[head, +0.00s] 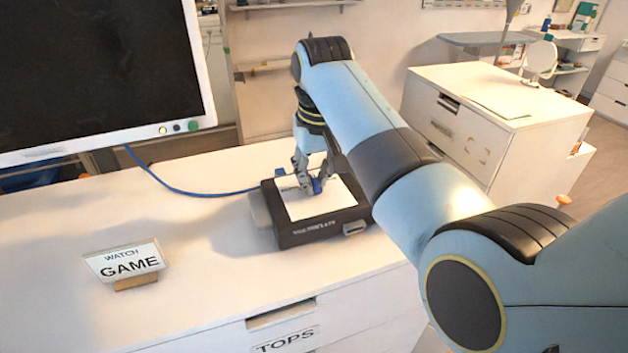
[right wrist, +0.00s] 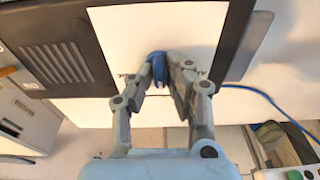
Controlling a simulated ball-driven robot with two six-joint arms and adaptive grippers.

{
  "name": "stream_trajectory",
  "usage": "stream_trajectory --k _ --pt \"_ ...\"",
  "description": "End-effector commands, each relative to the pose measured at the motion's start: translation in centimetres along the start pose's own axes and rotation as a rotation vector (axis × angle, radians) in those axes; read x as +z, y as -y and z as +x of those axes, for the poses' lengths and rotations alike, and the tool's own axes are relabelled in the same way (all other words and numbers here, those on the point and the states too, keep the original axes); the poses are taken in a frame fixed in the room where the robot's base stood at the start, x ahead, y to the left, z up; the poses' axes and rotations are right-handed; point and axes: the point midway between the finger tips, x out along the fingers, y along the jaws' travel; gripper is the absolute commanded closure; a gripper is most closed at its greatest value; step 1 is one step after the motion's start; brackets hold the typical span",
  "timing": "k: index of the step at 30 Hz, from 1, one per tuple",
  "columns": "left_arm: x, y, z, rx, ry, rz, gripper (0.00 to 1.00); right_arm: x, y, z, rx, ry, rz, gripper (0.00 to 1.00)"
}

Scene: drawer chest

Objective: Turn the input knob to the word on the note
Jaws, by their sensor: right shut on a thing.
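The note (head: 125,262) stands on the white chest top at the left in the head view and reads "WATCH GAME". A dark box with a white top plate (head: 325,203) sits near the middle of the chest top. The input knob (head: 316,186) is blue and sits on that plate. It also shows in the right wrist view (right wrist: 158,68). My right gripper (head: 310,183) reaches down onto the box and is shut on the knob, with a finger on each side in the right wrist view (right wrist: 160,75). Any words around the knob are not readable. My left gripper is not in view.
A black screen (head: 95,70) stands at the back left. A blue cable (head: 180,190) runs from it to the box. A drawer front labelled "TOPS" (head: 350,318) is below the front edge. The chest top between note and box is clear.

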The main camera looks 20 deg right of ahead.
Motion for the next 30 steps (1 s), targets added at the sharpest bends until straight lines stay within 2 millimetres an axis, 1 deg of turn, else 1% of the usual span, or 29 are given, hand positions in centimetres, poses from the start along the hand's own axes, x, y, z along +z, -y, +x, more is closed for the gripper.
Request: stream_trajectory --k 5,11,13,16,26,28,30 --pt "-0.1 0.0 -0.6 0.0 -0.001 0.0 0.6 0.0 0.0 -0.1 0.006 0.001 0.039 1.0" --pt "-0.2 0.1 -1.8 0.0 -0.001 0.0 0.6 0.0 0.1 -0.2 0.031 0.002 0.199 1.0" --pt "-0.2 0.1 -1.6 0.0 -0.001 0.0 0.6 0.0 0.1 0.0 0.045 0.001 0.296 1.0" --pt "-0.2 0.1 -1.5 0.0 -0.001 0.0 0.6 0.0 0.1 0.0 0.057 0.0 0.378 1.0" --pt "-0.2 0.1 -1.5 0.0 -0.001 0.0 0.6 0.0 0.1 0.0 0.062 0.0 0.412 1.0" --pt "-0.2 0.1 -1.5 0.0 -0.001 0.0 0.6 0.0 0.2 0.0 0.072 0.001 0.475 1.0" --pt "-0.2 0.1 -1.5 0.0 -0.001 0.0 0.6 0.0 0.2 0.0 0.086 0.001 0.575 1.0"
